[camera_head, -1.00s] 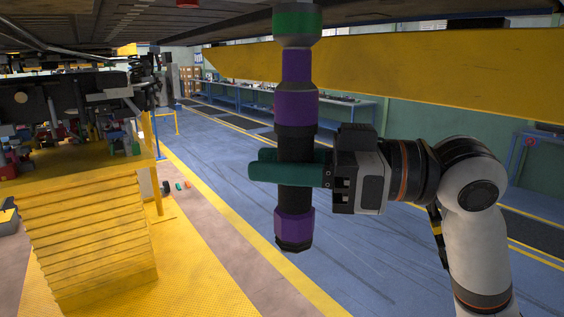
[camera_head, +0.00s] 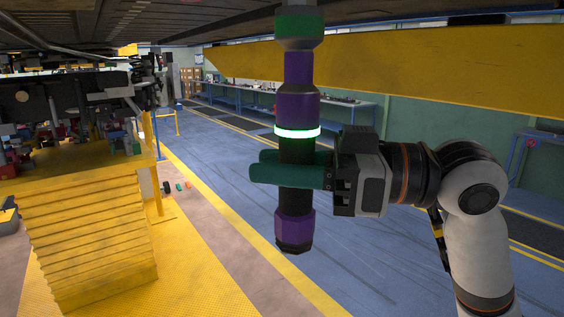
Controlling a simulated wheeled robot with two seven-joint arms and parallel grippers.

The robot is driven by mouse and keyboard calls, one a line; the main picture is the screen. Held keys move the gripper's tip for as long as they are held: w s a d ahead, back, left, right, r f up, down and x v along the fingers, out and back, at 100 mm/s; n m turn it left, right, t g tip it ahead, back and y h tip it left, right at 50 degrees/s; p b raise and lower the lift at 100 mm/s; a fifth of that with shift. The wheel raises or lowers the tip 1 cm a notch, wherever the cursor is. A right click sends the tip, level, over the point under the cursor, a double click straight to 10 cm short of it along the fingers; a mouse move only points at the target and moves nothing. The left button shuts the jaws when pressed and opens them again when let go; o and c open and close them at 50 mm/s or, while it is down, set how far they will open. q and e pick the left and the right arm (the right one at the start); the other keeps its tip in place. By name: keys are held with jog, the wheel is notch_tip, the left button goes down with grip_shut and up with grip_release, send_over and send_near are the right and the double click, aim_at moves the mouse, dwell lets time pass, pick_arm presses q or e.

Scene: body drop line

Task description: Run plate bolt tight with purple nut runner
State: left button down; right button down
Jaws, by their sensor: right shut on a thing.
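The purple nut runner (camera_head: 297,108) stands upright in the middle of the head view. It has purple sections, a black grip and a brightly lit pale green ring. My right gripper (camera_head: 290,170), with green fingers, is shut around its black grip. The runner's top end meets a green and grey cylindrical piece (camera_head: 299,28) under the dark body underside (camera_head: 200,18). The plate bolt itself cannot be made out; the top of the joint is hidden. My left gripper is not in view.
A yellow beam (camera_head: 430,75) crosses behind the runner at the upper right. At the left a yellow lift stand (camera_head: 92,240) carries dark mechanical parts (camera_head: 70,110). Blue workbenches (camera_head: 340,108) line the far wall. The blue floor (camera_head: 215,165) between is clear.

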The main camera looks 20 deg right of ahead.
aim_at(282, 196)
jog(key=shift+f+b, duration=1.25)
jog(key=shift+f, duration=0.55)
